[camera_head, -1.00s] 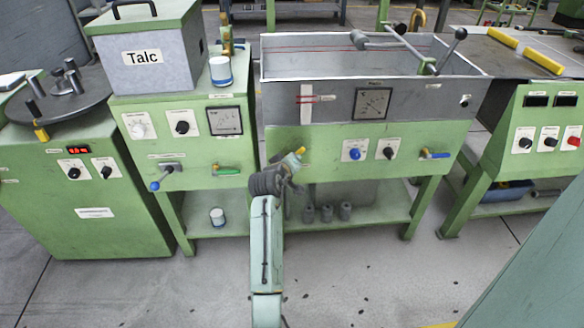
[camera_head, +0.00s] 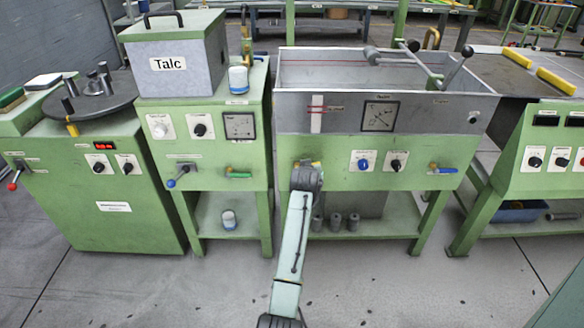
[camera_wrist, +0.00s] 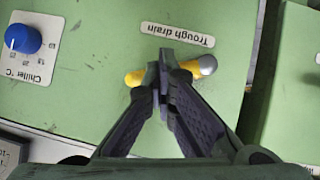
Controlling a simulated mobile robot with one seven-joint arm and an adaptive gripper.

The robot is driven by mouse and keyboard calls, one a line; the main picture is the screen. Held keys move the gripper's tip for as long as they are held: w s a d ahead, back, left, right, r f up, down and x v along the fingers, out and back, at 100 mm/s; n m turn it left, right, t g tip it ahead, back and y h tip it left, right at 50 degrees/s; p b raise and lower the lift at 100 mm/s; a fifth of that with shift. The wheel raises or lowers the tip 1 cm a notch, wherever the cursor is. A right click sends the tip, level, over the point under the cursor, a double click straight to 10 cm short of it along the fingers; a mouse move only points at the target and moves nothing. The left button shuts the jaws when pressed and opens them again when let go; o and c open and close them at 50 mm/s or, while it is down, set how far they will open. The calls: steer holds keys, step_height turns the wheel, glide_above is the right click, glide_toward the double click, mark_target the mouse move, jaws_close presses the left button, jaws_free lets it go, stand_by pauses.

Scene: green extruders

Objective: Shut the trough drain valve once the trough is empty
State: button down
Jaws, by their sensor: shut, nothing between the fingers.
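The trough drain valve has a yellow lever (camera_wrist: 134,77) with a grey metal end, under the "Trough drain" label (camera_wrist: 177,34) on the green panel. It runs nearly level across the wrist view. My gripper (camera_wrist: 162,62) is shut and empty, its fingertips over the middle of the lever and hiding that part. I cannot tell whether they touch it. In the head view my wrist covers most of the valve; a bit of yellow (camera_head: 316,164) shows. The grey trough (camera_head: 487,100) stands above, with a red line inside; I see no clear liquid, but its floor is partly hidden.
The blue chiller knob (camera_wrist: 22,38) is beside the drain label. A blue-handled valve (camera_head: 441,170) is at the panel's right. The Talc bin (camera_head: 175,80) and a green-handled valve (camera_head: 238,175) stand left.

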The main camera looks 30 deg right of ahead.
steer(key=shift+w+f+m+t+y, duration=0.15)
steer(key=shift+m+t+y, duration=0.15)
steer(key=shift+m+y, duration=0.15)
steer(key=shift+a, duration=0.1)
steer(key=shift+w+a+f, duration=0.3)
steer(key=shift+a+f, duration=0.15)
steer(key=shift+s+r, duration=0.1)
stand_by(0.5)
